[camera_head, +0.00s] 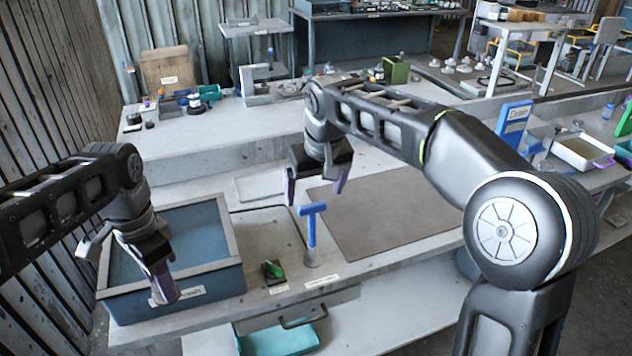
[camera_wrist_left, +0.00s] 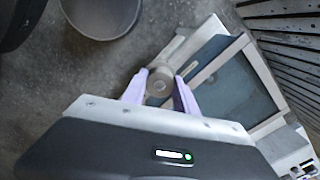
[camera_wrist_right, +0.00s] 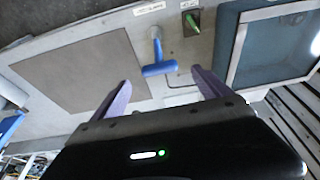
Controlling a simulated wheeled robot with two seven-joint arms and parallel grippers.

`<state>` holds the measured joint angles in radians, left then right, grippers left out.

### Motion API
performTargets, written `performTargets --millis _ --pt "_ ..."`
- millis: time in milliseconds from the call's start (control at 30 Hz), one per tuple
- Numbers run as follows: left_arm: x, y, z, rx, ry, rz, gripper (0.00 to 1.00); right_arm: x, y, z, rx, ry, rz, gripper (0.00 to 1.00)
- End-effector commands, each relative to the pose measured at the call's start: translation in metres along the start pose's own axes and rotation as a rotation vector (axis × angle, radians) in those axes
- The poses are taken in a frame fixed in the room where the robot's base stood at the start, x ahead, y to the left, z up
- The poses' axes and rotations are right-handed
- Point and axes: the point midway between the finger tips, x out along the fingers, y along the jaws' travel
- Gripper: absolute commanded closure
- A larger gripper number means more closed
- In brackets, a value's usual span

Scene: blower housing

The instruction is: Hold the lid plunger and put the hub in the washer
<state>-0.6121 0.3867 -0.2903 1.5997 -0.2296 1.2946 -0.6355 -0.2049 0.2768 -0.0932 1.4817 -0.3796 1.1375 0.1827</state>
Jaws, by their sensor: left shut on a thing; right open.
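The washer (camera_head: 219,283) is a blue-grey box with a pale rim at the left of the bench; I cannot tell whether its blue-grey top is a lid or an open inside. My left gripper (camera_head: 164,290) is in front of the washer's near side. In the left wrist view it is shut on a round metal part (camera_wrist_left: 158,86), apparently the hub. A blue T-handle (camera_head: 312,228), apparently the lid plunger, stands upright right of the washer. My right gripper (camera_head: 316,187) is open and empty above the T-handle, apart from it. The handle also shows in the right wrist view (camera_wrist_right: 157,58).
A green switch (camera_head: 273,269) on a dark base sits between washer and T-handle. A brown mat (camera_head: 390,215) lies clear to the right. A turquoise tray (camera_head: 282,341) is below the bench's front edge. In the left wrist view, a round grey container (camera_wrist_left: 100,15) stands on the floor.

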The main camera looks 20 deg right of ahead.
Motion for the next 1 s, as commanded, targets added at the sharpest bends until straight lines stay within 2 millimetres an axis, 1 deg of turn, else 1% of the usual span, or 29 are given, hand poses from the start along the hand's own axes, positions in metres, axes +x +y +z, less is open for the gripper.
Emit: performTargets --millis 33,300,400,500,633,900,1000 --pt "0.000 0.000 0.000 0.000 0.000 0.000 1.00 0.010 0.000 0.001 0.000 -0.004 0.001 0.13" --pt "0.000 0.000 0.000 0.000 0.001 0.000 1.00 0.060 0.000 0.001 0.000 -0.004 0.001 0.13" --pt "0.000 0.000 0.000 0.000 0.000 0.000 1.00 0.075 0.001 0.001 0.001 -0.003 0.001 0.13" --pt "0.000 0.000 0.000 0.000 0.000 0.000 1.00 0.085 0.001 0.000 0.002 -0.002 0.001 0.13" --pt "0.000 0.000 0.000 0.000 0.001 0.000 1.00 0.091 0.001 0.000 0.001 -0.001 0.001 0.13" --pt "0.000 0.000 0.000 0.000 0.001 0.000 1.00 0.092 0.000 0.000 0.001 0.000 0.000 0.13" --pt "0.000 0.000 0.000 0.000 0.000 0.000 1.00 0.091 0.000 0.000 0.001 0.000 0.000 0.21"
